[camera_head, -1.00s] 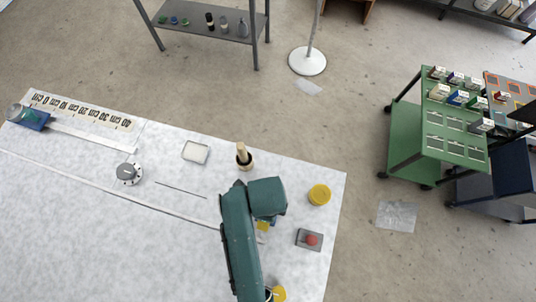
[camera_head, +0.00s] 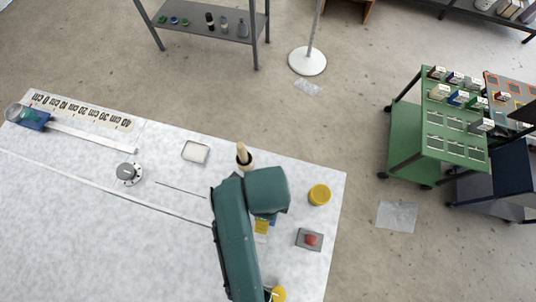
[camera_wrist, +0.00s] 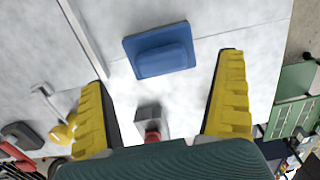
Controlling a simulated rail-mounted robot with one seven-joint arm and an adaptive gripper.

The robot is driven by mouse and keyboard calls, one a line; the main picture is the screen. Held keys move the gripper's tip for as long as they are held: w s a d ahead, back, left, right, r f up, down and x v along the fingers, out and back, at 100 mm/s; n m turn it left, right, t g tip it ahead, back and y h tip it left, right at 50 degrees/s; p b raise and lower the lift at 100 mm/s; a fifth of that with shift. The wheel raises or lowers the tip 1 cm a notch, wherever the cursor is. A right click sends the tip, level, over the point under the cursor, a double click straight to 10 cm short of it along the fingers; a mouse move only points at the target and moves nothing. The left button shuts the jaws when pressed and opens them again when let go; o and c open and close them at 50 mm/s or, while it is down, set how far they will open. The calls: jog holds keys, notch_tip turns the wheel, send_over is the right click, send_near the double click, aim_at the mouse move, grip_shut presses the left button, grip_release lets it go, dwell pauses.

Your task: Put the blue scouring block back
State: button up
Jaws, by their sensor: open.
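The blue scouring block (camera_wrist: 160,50) lies flat on the white table in the wrist view, a wide blue slab with a raised blue part on top. My gripper (camera_wrist: 166,80) is open and empty, its two yellow fingers set wide apart. The block shows just beyond the fingertips, roughly centred between them and apart from both. In the head view, my green arm hides most of the gripper; one yellow finger (camera_head: 262,227) shows beside it, with a little blue near it.
A grey plate with a red button (camera_head: 311,240) and a yellow round container (camera_head: 319,194) stand to the right. The table's right edge is close.

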notch_tip(320, 180, up, 5)
jog(key=shift+r, duration=0.1)
jog(key=w+d+r+n+t+y, duration=0.1)
jog(key=w+d+r+n+t, duration=0.1)
jog(key=w+r+n+t, duration=1)
jog(key=s+d+r+n+t+h, duration=0.1)
jog(key=d+r+n+t, duration=0.15)
jog(key=r, duration=0.65)
jog(key=d+r+n+t, duration=0.1)
jog(key=r+n+t, duration=0.25)
jog(key=r, duration=0.65)
jog(key=s+d+r+n+t+h, duration=0.1)
jog(key=r+n+t, duration=0.25)
jog(key=r, duration=0.55)
jog(key=shift+w+f+m+t+y+b, duration=0.15)
jog(key=shift+f+m+t+b, duration=0.05)
jog(key=shift+f+b, duration=0.85)
jog(key=shift+w+f+m+t+y+b, duration=0.15)
jog(key=shift+f+b, duration=0.75)
jog(key=shift+b, duration=0.25)
